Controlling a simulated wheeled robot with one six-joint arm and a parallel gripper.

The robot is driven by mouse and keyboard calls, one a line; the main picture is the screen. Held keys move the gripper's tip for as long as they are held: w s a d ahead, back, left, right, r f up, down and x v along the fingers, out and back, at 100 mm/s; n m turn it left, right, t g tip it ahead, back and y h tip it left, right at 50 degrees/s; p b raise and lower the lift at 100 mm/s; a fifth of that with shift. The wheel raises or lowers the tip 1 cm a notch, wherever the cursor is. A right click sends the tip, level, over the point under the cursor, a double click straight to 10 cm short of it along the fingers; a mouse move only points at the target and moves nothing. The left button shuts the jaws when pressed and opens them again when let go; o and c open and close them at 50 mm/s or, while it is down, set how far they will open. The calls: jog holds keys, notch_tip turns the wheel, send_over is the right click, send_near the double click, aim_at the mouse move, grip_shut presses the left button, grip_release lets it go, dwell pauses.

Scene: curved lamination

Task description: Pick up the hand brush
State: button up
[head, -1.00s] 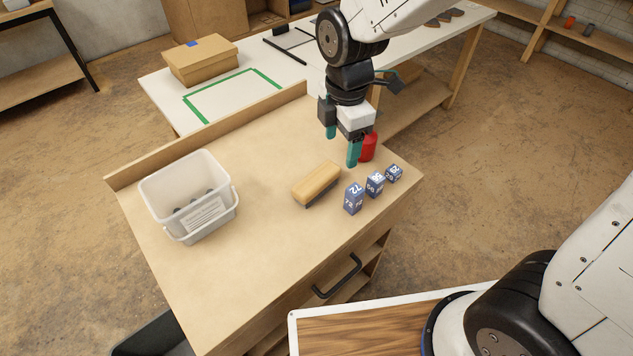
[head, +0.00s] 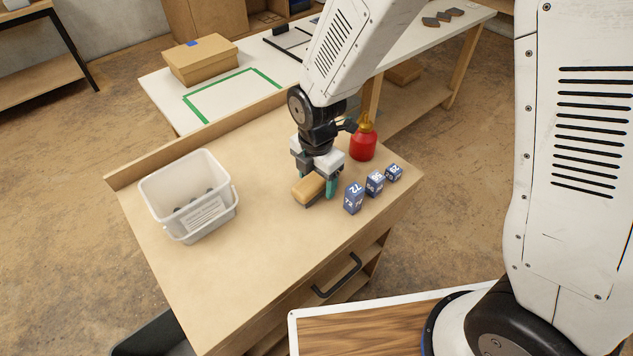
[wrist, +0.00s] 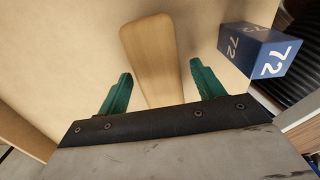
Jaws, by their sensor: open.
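The hand brush (head: 309,189) has a pale wooden block and dark bristles below. It lies on the wooden cabinet top, partly hidden by my gripper in the head view. My gripper (head: 318,186) is open above the brush, with its teal fingertips low near it. In the wrist view, the brush (wrist: 150,55) runs between the two open fingers (wrist: 153,88), one on each side, with a gap to both. The brush's near end is hidden behind the gripper's body.
Blue numbered blocks (head: 354,198) stand just right of the brush; one block (wrist: 259,48) is near the right finger. A red bottle (head: 363,143) stands behind. A white bucket (head: 187,194) stands at the left. The cabinet top (head: 250,270) is clear in front.

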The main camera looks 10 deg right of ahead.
aim_at(316, 177)
jog(key=c, duration=1.1)
notch_tip(316, 177, up, 10)
jog(key=shift+r, duration=0.1)
jog(key=o, duration=0.5)
jog(key=c, duration=0.4)
jog(key=shift+s, duration=0.1)
